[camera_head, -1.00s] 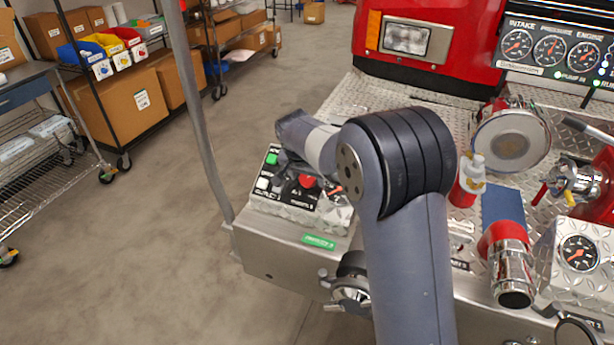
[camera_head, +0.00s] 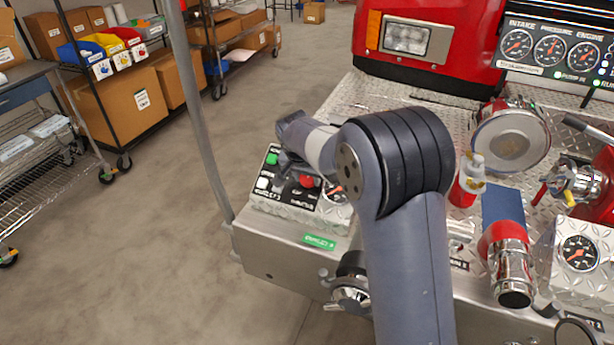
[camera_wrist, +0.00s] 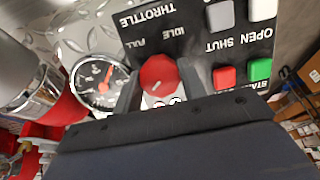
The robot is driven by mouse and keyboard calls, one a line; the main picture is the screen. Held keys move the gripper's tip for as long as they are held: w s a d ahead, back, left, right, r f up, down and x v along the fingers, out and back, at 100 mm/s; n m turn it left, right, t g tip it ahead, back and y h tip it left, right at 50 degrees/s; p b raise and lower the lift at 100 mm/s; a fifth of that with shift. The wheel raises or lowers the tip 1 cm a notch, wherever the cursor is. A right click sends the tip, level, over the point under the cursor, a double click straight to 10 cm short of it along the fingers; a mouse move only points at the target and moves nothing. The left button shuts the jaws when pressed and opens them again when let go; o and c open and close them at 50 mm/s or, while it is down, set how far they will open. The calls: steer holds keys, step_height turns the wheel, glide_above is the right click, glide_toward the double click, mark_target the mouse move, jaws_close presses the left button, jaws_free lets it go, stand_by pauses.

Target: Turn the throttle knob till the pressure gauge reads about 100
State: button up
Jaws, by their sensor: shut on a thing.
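The red throttle knob (camera_wrist: 158,74) is on the black control panel in the wrist view, below its "IDLE" and "FULL" marks, which appear upside down. My gripper (camera_wrist: 158,86) is shut on the knob, one finger on each side. The pressure gauge (camera_head: 551,49) is the middle dial of three on the black board at upper right. Its orange needle shows, but the figures are too small to read.
A small gauge (camera_wrist: 100,82) sits beside the knob. Green (camera_wrist: 260,69) and red (camera_wrist: 224,76) buttons lie on its other side. A red and white bottle (camera_head: 468,182) and a chrome-ended red pipe (camera_head: 508,265) stand right of my arm. The floor at left is open.

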steer(key=n+p, duration=0.2)
steer(key=n, duration=0.3)
steer(key=shift+r+n+h, duration=0.1)
steer(key=shift+n+h, duration=0.2)
steer(key=shift+h, duration=0.1)
steer(key=n+h+p, duration=0.1)
steer(key=n+p, duration=0.1)
steer(key=n, duration=0.4)
stand_by(0.4)
steer(key=o, duration=1)
steer(key=shift+c, duration=0.2)
steer(key=v, duration=1)
steer(key=shift+r, duration=0.35)
